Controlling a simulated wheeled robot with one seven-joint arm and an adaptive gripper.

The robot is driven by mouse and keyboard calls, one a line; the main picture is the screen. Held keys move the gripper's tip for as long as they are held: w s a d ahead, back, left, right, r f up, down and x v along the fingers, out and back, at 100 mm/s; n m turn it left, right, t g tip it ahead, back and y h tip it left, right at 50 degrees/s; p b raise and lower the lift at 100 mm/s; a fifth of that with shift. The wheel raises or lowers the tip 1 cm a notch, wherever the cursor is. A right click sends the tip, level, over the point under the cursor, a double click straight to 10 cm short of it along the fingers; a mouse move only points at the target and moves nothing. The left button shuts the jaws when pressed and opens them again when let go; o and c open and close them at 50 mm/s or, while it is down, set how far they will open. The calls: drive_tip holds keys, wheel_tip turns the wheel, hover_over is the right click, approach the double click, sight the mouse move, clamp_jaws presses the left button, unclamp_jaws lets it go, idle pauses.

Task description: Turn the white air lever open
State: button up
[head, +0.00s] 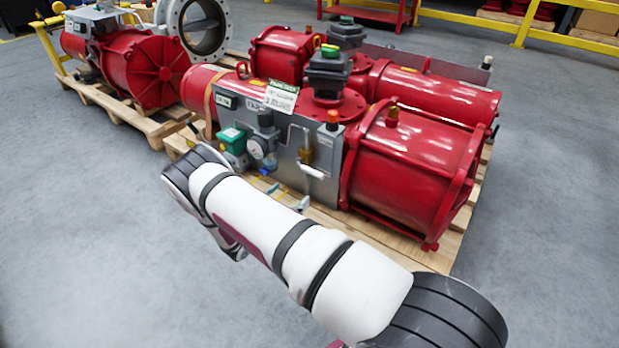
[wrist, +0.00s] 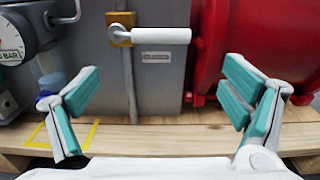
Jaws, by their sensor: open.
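The white air lever (wrist: 161,36) lies level in the wrist view, reaching right from a brass valve block (wrist: 122,30) on a grey panel. In the head view the white lever (head: 313,172) shows small on the front of the panel, below the brass valve. My gripper (wrist: 160,95) is open and empty, with teal pads spread wide apart. The lever is above the gap between the fingers in the wrist view and touches neither. In the head view my gripper (head: 288,196) shows only in part behind my white arm, in front of the panel.
A pressure gauge (wrist: 16,32) is left of the lever, and a red cylinder (wrist: 245,50) is close on the right. A wooden pallet (wrist: 180,138) lies beneath the panel. A second red actuator (head: 145,70) stands at the back left. The grey floor at left is clear.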

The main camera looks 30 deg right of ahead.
sight(312, 174)
drive_tip(key=b+x, duration=0.3)
drive_tip(key=x, duration=0.8)
drive_tip(key=shift+d+b, duration=0.35)
drive_tip(key=shift+d, duration=0.05)
drive_tip(key=c, duration=1.7)
drive_tip(key=shift+r, duration=0.1)
